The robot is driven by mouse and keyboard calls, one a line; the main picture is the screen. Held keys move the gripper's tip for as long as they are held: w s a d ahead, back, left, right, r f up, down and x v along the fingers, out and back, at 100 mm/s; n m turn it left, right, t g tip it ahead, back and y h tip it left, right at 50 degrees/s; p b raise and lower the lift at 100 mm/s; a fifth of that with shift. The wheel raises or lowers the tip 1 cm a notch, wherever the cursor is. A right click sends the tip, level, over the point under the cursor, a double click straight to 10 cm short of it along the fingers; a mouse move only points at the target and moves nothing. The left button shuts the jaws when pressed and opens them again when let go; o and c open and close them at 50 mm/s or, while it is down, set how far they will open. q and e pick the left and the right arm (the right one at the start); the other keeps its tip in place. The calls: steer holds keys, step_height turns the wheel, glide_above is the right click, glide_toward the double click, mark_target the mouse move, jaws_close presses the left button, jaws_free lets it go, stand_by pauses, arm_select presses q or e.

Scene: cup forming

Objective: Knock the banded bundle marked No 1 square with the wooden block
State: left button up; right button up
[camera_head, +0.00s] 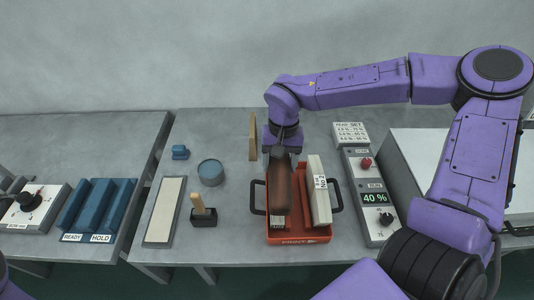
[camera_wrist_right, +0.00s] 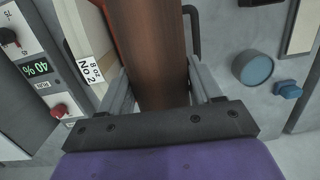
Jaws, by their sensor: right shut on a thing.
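My right gripper (camera_head: 283,152) is shut on a dark brown wooden block (camera_head: 282,190), held over the left part of a red tray (camera_head: 300,239). The block also fills the space between the fingers (camera_wrist_right: 163,90) in the right wrist view (camera_wrist_right: 155,50). A pale bundle marked No 2 (camera_head: 319,190) stands in the tray right of the block; its label shows in the right wrist view (camera_wrist_right: 90,70). A small pale labelled piece (camera_head: 279,222) shows below the block; I cannot tell if it is bundle No 1. The block hides what lies beneath. My left gripper is not in view.
A tan upright board (camera_head: 253,137) is just left of my right gripper. A blue-grey round pot (camera_head: 211,172), a small wooden-handled item in a dark holder (camera_head: 203,213) and a long pale pad (camera_head: 165,211) lie left. A control box (camera_head: 371,200) reading 40 % stands right of the tray.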

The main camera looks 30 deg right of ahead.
mark_target(286, 168)
steer(key=s, duration=0.1)
steer(key=s+f+b, duration=0.1)
steer(key=s, duration=0.1)
steer(key=shift+a, duration=0.15)
steer(key=shift+g, duration=0.3)
steer(key=w, duration=0.1)
steer(key=w+f, duration=0.1)
steer(key=w, duration=0.3)
steer(key=shift+f, duration=0.4)
steer(key=shift+s+f+b, duration=0.3)
steer(key=shift+s+f, duration=0.45)
steer(key=shift+s, duration=0.3)
steer(key=shift+f, duration=0.8)
steer(key=shift+w, duration=0.3)
steer(key=shift+c, duration=0.7)
steer(key=shift+r, duration=0.25)
step_height(286, 168, up, 3)
steer(key=p, duration=0.4)
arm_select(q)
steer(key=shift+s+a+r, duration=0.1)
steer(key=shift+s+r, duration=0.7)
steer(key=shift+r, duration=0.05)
arm_select(e)
steer(key=shift+f, duration=0.15)
